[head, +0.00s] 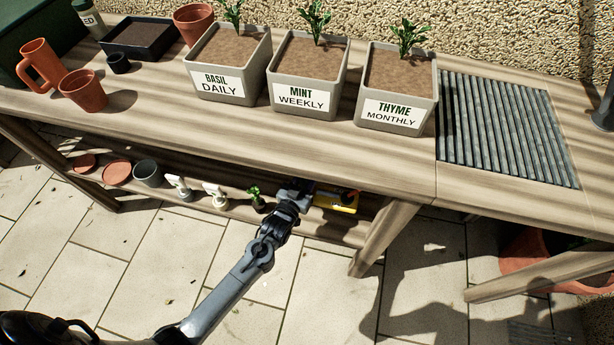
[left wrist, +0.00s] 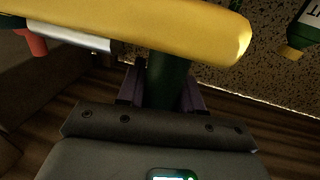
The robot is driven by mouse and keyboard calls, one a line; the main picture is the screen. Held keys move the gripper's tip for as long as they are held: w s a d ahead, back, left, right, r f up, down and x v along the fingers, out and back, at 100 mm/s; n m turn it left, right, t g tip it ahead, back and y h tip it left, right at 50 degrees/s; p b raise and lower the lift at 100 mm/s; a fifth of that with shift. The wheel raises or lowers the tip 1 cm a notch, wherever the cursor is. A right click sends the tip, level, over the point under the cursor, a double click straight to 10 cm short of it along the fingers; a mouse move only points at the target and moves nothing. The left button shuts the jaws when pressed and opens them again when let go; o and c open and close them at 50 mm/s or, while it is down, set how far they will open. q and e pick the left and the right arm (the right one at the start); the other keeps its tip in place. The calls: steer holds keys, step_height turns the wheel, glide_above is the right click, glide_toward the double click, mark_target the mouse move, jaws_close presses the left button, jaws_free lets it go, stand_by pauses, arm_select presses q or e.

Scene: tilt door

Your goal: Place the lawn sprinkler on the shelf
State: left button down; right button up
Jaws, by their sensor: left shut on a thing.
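The lawn sprinkler (head: 338,203) is a yellow piece at the lower shelf's right part, under the bench top. Its yellow bar (left wrist: 150,25) spans the top of the left wrist view, with a dark green stem below. My left gripper (head: 303,190) reaches under the bench's front edge. In the left wrist view its fingers (left wrist: 163,88) are shut around the dark green stem. The lower shelf (head: 230,203) is a wooden board below the bench top. I cannot tell whether the sprinkler touches it. My right gripper is not in view.
Terracotta saucers (head: 117,172), a grey pot (head: 147,173), white items (head: 214,194) and a small plant (head: 256,197) stand on the lower shelf left of my gripper. A bench leg (head: 383,238) stands to the right. Labelled planters (head: 305,72) stand on the bench top (head: 290,133).

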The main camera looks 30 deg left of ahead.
arm_select(q)
steer(key=shift+r, duration=0.1)
steer(key=shift+p, duration=0.3)
steer(key=shift+f+b, duration=0.6)
steer(key=shift+f, duration=0.3)
step_height(320, 180, down, 4)
steer(key=b, duration=0.2)
steer(key=shift+b, duration=0.3)
steer(key=shift+f+b, duration=0.55)
steer(key=shift+f, duration=0.55)
